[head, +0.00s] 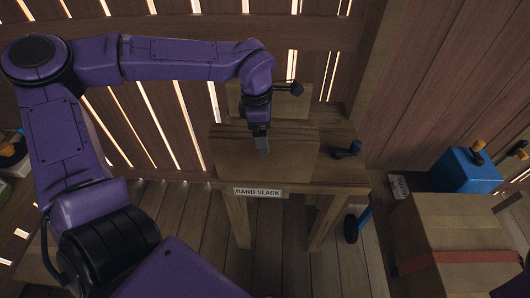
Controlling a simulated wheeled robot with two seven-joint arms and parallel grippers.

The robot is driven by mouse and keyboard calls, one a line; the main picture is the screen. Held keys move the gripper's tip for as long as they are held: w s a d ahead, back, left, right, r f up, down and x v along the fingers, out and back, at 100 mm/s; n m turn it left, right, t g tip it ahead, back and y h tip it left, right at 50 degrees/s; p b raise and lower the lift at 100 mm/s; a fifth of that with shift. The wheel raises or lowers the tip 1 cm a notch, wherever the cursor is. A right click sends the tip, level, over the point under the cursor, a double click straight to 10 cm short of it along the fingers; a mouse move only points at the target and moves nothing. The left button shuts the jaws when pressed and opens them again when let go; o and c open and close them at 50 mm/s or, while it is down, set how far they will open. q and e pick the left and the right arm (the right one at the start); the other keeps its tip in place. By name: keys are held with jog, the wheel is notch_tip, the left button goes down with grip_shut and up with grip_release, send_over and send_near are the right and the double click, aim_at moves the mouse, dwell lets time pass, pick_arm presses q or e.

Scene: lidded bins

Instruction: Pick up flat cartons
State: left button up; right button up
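A wooden table (340,176) stands in the middle of the head view with a label reading "BAND SLACK" on its front edge. A flat brown panel (285,165), which looks like a flat carton, lies on its top. A brown box-like piece (290,104) stands behind it, partly hidden by my arm. My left gripper (262,146) points down over the flat panel, its grey fingertips at or just above the surface. I cannot tell whether they touch it or how far apart they are. My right gripper is not in view.
A small dark tool (347,150) lies at the table's right side. A blue-handled mallet-like thing (351,228) is beside the right leg. At right are a cardboard box (450,225) with a red band and a blue bin (464,172). Slatted walls close off the back.

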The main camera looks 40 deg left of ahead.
pick_arm(q)
notch_tip(320, 180, down, 3)
jog(key=shift+r, duration=0.2)
grip_shut()
